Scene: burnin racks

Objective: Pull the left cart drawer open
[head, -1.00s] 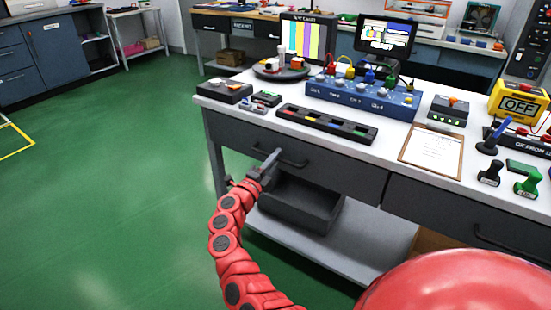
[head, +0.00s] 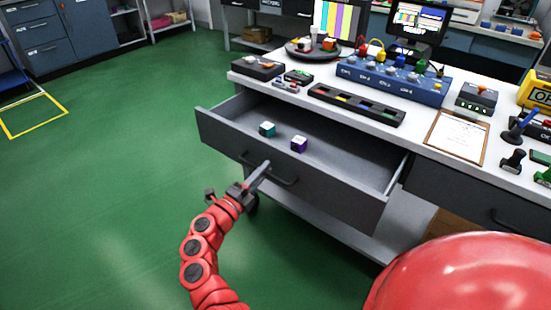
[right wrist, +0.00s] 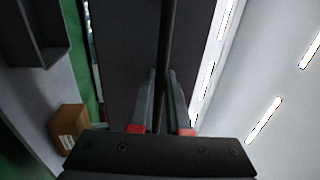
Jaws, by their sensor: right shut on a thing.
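The left cart drawer (head: 335,195) is pulled out from under the white worktop in the head view, its inside showing. A teal cube (head: 267,130) and a purple cube (head: 299,145) lie in it, apart from each other. My right gripper (head: 264,168) is shut on the drawer's dark bar handle (head: 287,182). In the right wrist view its two fingers (right wrist: 161,105) lie on either side of the dark handle bar (right wrist: 166,40). My left gripper is not in view.
The worktop (head: 415,140) carries a slotted black tray (head: 356,105), a blue panel with knobs (head: 392,82) and a clipboard (head: 456,138). A second drawer (head: 465,200) to the right is shut. The green floor (head: 110,190) at left is clear.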

